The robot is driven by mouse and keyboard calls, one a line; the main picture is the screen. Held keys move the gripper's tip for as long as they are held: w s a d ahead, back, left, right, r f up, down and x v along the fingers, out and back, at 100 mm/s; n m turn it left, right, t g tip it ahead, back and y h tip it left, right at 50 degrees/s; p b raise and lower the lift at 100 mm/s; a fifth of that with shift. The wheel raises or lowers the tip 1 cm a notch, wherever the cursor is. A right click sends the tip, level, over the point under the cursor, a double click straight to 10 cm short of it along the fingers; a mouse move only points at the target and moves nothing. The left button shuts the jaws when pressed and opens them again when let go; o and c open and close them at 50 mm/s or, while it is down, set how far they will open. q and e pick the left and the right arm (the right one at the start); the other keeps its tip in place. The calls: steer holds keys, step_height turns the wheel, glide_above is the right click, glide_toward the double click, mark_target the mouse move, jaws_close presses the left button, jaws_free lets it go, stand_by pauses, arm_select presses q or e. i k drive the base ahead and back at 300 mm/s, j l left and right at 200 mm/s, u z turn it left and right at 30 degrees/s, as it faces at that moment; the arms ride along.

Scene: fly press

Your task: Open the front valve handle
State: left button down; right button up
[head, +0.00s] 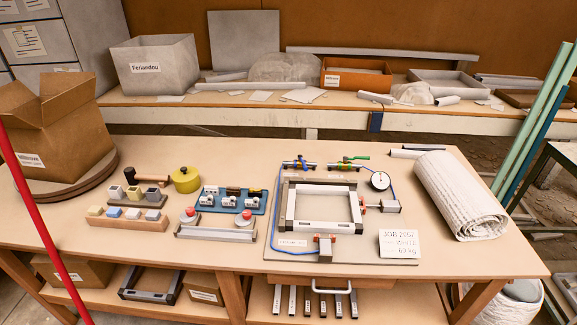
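On the pale board (350,262) on the bench, two small valves sit on pipe pieces along the back edge. The left valve (299,163) has a blue handle, and the right valve (347,162) has a green handle sticking out to the right. A grey block with red parts (325,243) stands at the front of the frame on the board. A blue hose (275,215) runs down the board's left side. Neither of my grippers is in view.
A metal frame (288,208), a round gauge (380,180) and a job card (399,243) share the board. A white roll (461,196) lies to the right. A red pole (40,220) crosses the left foreground.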

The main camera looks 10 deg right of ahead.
mark_target(301, 157)
steer(key=j+z, duration=0.45)
steer(key=j, duration=0.15)
steer(key=z, duration=1.15)
steer(key=i+j, duration=0.05)
